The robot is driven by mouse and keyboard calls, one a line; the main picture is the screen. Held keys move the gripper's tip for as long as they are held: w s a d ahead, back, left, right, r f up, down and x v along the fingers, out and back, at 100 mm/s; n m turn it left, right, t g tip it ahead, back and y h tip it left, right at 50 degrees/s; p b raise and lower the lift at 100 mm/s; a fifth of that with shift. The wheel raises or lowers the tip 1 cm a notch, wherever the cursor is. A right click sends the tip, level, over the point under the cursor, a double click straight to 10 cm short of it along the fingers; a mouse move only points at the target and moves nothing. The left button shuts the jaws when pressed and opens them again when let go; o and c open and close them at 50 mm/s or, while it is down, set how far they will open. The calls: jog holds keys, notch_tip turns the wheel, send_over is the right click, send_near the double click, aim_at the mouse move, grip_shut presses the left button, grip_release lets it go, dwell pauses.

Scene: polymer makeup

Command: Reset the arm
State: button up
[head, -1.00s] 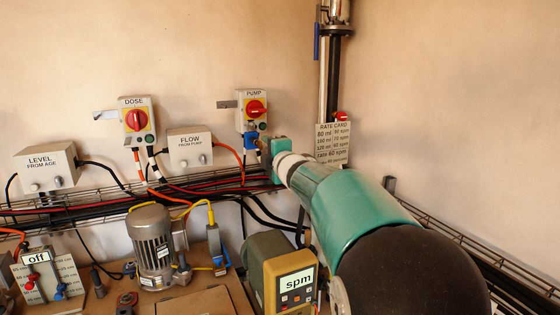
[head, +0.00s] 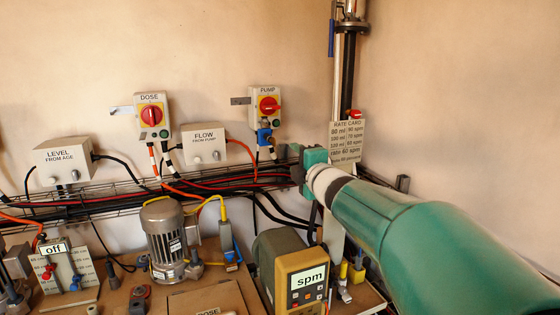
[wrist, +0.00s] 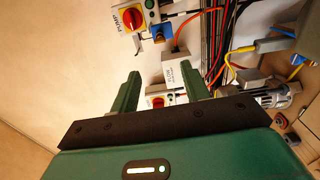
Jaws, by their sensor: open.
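My green arm comes in from the lower right of the head view. My gripper (head: 293,164) is at its end, in front of the wall cables, a little below and right of the PUMP switch box (head: 266,106). In the wrist view my gripper (wrist: 157,82) shows two green fingers standing wide apart. It is open, and nothing is held between them. The PUMP box also shows in the wrist view (wrist: 130,18), rotated, above the fingers and apart from them. In the head view the fingertips are small and partly hidden by the gripper body.
DOSE (head: 151,116), FLOW (head: 204,146) and LEVEL (head: 65,161) boxes are on the wall. Below stand a grey motor (head: 163,240) and a pump with an "spm" display (head: 308,281). A rate card (head: 347,142) hangs by a vertical pipe. The right wall is bare.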

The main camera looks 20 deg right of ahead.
jog(key=s+a+f+m+g, duration=0.4)
jog(key=s+a+f+m, duration=0.1)
jog(key=s, duration=0.5)
jog(key=s+a+f+m+g, duration=0.4)
jog(key=s+f+m, duration=0.3)
jog(key=s, duration=0.3)
jog(key=s+a+f+m+g, duration=0.4)
jog(key=s+a+f+m, duration=0.2)
jog(key=s, duration=0.4)
jog(key=shift+a+f, duration=0.15)
jog(key=shift+f, duration=0.7)
